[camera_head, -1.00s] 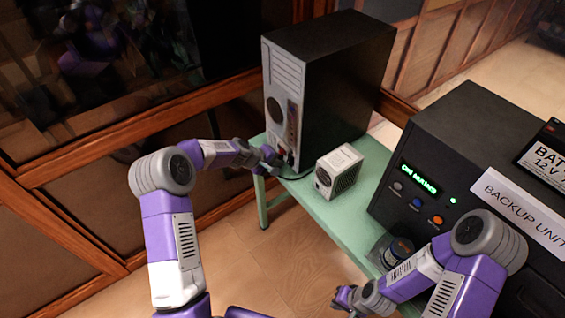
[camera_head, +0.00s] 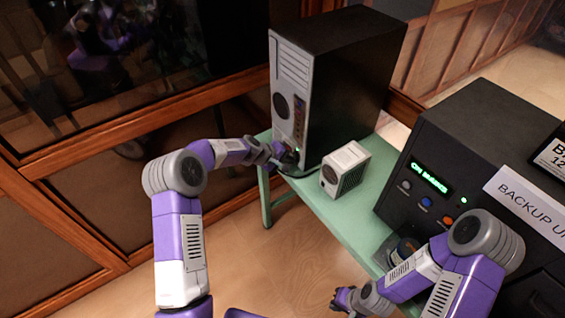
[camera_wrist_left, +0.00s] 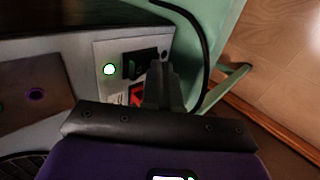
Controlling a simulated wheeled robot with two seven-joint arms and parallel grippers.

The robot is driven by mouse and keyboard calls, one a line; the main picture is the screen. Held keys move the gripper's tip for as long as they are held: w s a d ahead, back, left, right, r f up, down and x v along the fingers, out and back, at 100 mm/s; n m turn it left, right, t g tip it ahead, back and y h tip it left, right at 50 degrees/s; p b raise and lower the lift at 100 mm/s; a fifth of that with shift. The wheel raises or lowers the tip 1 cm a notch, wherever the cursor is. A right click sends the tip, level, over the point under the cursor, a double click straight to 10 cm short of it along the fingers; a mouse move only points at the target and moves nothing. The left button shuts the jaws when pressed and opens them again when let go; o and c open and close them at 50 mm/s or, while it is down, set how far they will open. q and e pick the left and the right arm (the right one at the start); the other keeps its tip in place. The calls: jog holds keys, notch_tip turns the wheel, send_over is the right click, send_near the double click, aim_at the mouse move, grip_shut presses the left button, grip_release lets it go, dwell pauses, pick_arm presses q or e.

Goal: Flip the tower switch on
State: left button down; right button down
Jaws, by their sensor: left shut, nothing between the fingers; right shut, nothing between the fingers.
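The black computer tower (camera_head: 345,85) stands on the green table with its grey back panel (camera_head: 291,85) toward my left arm. My left gripper (camera_head: 290,160) is shut at the low part of that panel. My right gripper (camera_head: 342,299) is shut and empty, low in front of the table.
A small white box with a grille (camera_head: 345,169) stands beside the tower on the green table (camera_head: 340,217). A black backup unit (camera_head: 480,130) with lit green display stands at the right. A dark cable (camera_wrist_left: 198,40) runs near my left fingers.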

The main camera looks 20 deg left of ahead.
pick_arm(q)
jog(key=shift+w+d+r, duration=0.1)
jog(key=shift+d+r, duration=0.1)
jog(key=shift+r, duration=0.05)
jog(key=shift+r+p, duration=0.55)
jog(key=shift+r, duration=0.3)
jog(key=shift+a, duration=0.15)
jog(key=f+v, duration=0.1)
jog(key=v, duration=1.2)
jog(key=shift+s+a+r, duration=0.25)
jog(key=shift+s+a, duration=0.05)
jog(key=shift+s, duration=0.25)
